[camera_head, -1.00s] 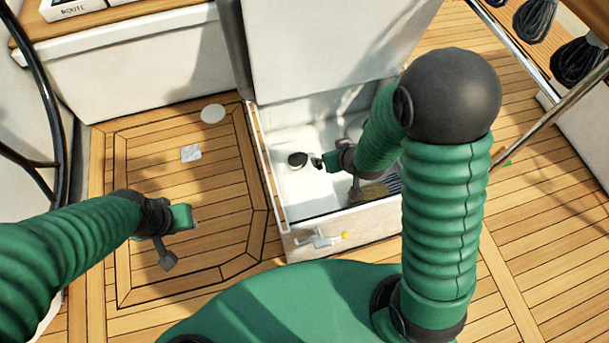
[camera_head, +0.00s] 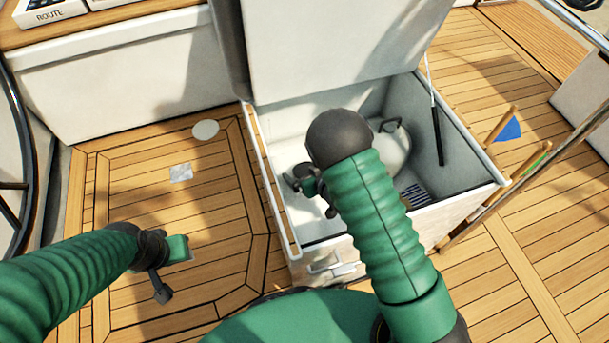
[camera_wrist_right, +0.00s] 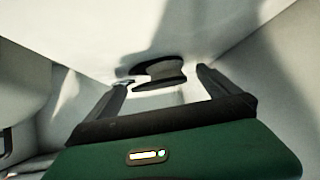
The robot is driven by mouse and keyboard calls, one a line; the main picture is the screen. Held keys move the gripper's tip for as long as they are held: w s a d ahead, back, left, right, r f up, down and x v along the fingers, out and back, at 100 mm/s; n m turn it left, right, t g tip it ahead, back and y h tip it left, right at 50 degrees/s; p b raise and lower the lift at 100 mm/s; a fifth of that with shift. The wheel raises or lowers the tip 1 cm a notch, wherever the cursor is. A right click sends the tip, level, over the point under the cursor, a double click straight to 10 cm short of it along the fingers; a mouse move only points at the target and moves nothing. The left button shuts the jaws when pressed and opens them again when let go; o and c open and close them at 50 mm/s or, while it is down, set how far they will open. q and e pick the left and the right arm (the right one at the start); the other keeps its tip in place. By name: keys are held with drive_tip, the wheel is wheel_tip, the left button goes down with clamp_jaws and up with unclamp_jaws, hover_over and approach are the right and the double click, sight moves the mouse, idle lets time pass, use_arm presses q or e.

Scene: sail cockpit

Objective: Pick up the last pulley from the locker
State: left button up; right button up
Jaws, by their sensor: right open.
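The locker (camera_head: 475,203) is a white box with its lid standing open. In the wrist view a dark, spool-shaped pulley (camera_wrist_right: 160,73) lies on the pale locker floor. My right gripper (camera_wrist_right: 164,78) is open, with one finger on each side of the pulley in that view; I see no grip on it. In the head view the right gripper (camera_head: 307,186) is inside the locker's left part, and the pulley is partly hidden by it. My left gripper (camera_head: 175,268) hangs above the deck at left; its jaws are not clear.
The raised lid (camera_head: 320,50) stands behind the opening, with a stay (camera_head: 437,130) at its right. A rounded pale object with a dark handle (camera_head: 392,150) and a blue-striped item (camera_head: 415,196) are in the locker. A blue flag (camera_head: 509,131) stands outside at right. Left deck is open.

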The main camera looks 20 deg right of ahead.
drive_tip(key=shift+w+f, duration=0.2)
drive_tip(key=shift+d, duration=0.15)
drive_tip(key=shift+r, duration=0.1)
drive_tip(key=c, duration=1.6)
